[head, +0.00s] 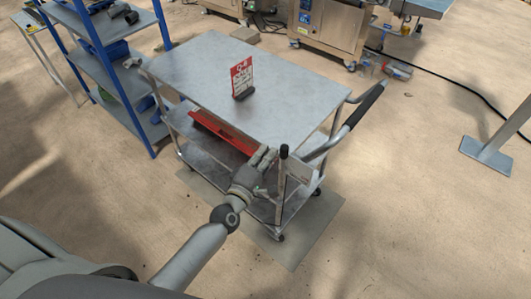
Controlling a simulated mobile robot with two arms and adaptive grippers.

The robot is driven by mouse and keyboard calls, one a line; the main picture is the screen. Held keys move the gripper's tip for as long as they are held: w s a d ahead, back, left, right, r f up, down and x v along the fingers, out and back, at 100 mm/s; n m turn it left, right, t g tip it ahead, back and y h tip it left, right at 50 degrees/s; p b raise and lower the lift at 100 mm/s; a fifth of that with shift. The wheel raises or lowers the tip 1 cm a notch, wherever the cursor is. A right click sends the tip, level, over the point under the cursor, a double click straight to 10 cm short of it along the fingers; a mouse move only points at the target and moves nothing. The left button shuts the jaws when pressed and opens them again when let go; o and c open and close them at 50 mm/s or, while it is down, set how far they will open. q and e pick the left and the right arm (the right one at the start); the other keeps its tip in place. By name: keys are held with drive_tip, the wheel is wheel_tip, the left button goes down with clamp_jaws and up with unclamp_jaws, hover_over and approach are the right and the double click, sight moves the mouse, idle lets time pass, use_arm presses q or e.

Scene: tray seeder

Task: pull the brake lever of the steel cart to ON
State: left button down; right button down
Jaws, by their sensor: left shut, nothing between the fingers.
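A small pale plate (300,169) is just right of the lever. My left gripper (266,157) is shut and empty, just left of the knob. Whether it touches the lever cannot be told. My left forearm hides part of the cart's lower near side. My right gripper is not in view.
A red and white sign (241,76) stands on the cart top, and a long red object (226,132) lies below it. The push handle (362,109) sticks out right. A blue-framed shelf (122,85) is close on the left. Floor is clear at front right.

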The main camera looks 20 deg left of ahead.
use_arm(q)
drive_tip(key=shift+s+d+r+m, duration=0.1)
drive_tip(key=shift+s+d+m, duration=0.1)
drive_tip(key=shift+d+m, duration=0.35)
drive_tip(key=s+d+f+m+t+h+b, duration=0.1)
drive_tip(key=s+d+f+m+h+b, duration=0.2)
drive_tip(key=d+m, duration=0.7)
drive_tip(key=shift+s+f+m+t+b, duration=0.3)
drive_tip(key=shift+f+m+t+b, duration=0.25)
drive_tip(key=shift+m, duration=2.1)
